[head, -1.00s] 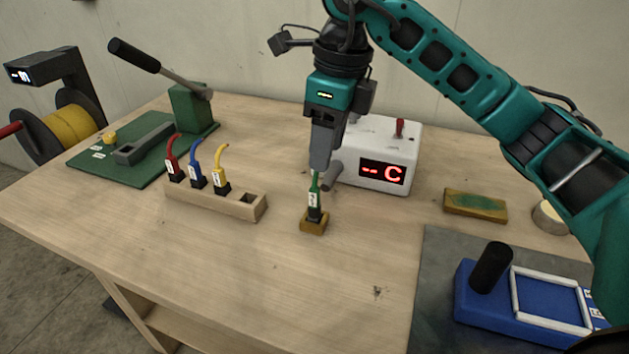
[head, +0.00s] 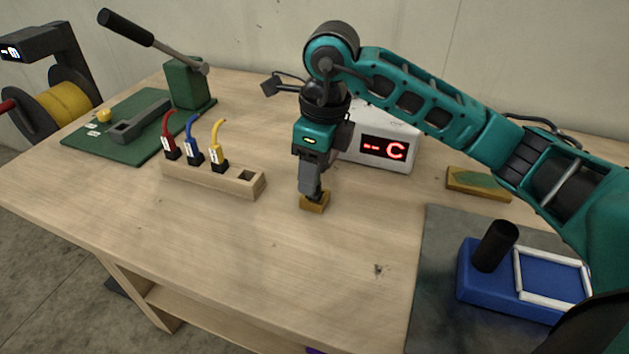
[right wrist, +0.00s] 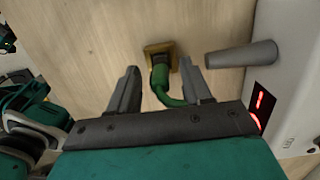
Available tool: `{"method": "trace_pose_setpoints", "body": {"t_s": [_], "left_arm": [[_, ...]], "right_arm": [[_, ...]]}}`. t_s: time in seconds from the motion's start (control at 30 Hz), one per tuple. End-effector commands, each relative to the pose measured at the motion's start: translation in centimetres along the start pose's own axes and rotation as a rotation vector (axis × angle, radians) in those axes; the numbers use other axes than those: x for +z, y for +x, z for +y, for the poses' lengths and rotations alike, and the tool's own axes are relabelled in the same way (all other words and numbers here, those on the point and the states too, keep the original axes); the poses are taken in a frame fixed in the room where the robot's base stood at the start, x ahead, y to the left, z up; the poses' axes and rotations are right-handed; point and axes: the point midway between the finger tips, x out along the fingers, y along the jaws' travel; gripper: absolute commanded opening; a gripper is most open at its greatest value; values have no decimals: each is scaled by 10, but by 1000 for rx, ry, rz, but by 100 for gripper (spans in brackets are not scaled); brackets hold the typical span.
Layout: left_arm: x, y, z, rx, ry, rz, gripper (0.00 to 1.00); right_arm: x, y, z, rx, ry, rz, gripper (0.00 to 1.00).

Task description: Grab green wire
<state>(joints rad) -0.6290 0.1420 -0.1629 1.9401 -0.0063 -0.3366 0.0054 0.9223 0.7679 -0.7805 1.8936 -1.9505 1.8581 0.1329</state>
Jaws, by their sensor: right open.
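The green wire (right wrist: 161,80) stands in a small wooden block (head: 314,203) on the table. In the right wrist view the block (right wrist: 160,49) shows just beyond the wire's plug end. My right gripper (head: 311,192) points down over the wire and hides it in the head view. In the right wrist view my right gripper (right wrist: 160,85) is open, with one finger on each side of the wire and a gap on both sides. My left gripper is not in view.
A wooden holder (head: 213,183) with red, blue and yellow wires and one empty slot stands to the left. A white box (head: 375,135) with a red display is close behind my right gripper. A blue fixture (head: 480,290) lies at right. The front table area is clear.

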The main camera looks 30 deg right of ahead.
Motion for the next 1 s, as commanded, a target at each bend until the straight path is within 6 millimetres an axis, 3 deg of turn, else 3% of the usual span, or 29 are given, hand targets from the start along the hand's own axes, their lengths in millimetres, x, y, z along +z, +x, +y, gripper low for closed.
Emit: {"method": "trace_pose_setpoints", "body": {"t_s": [0.13,0.4,0.9,1.0], "left_arm": [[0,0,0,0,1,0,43],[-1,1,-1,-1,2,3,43],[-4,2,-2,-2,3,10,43],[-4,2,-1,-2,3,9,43]], "right_arm": [[0,16,0,1,0,0,49],[0,19,0,0,-1,-2,49],[0,18,0,0,0,-1,1],[0,18,0,-1,0,-2,0]]}}
